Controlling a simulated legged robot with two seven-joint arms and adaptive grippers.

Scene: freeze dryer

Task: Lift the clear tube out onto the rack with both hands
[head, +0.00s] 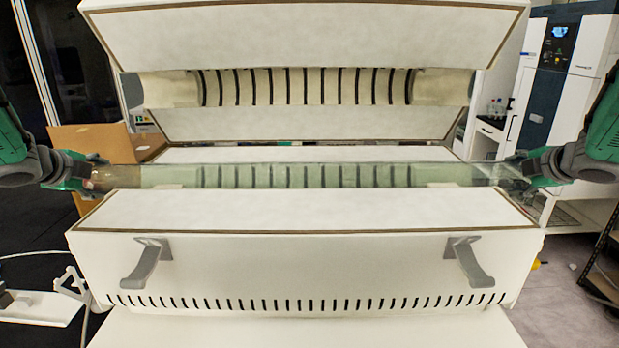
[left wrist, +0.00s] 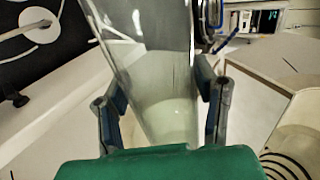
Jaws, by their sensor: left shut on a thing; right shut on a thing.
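The clear tube (head: 300,176) lies level across the open furnace, between its raised lid and lower half. Dark slots show through it; I cannot tell how far it is above its trough. My left gripper (head: 97,172) is shut on the tube's left end. In the left wrist view the tube (left wrist: 165,85) runs between the two fingers of the left gripper (left wrist: 163,108). My right gripper (head: 522,172) is shut on the tube's right end, beyond the furnace side. Two grey hooked brackets (head: 147,264) (head: 468,263) stick out from the furnace front; no separate rack is clear.
The white furnace lid (head: 310,35) stands open above the tube. The lower furnace body (head: 300,258) is in front of and below it. A cardboard box (head: 120,143) is behind the left gripper. A tall cabinet (head: 565,75) and dark shelving (head: 605,265) stand at the right.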

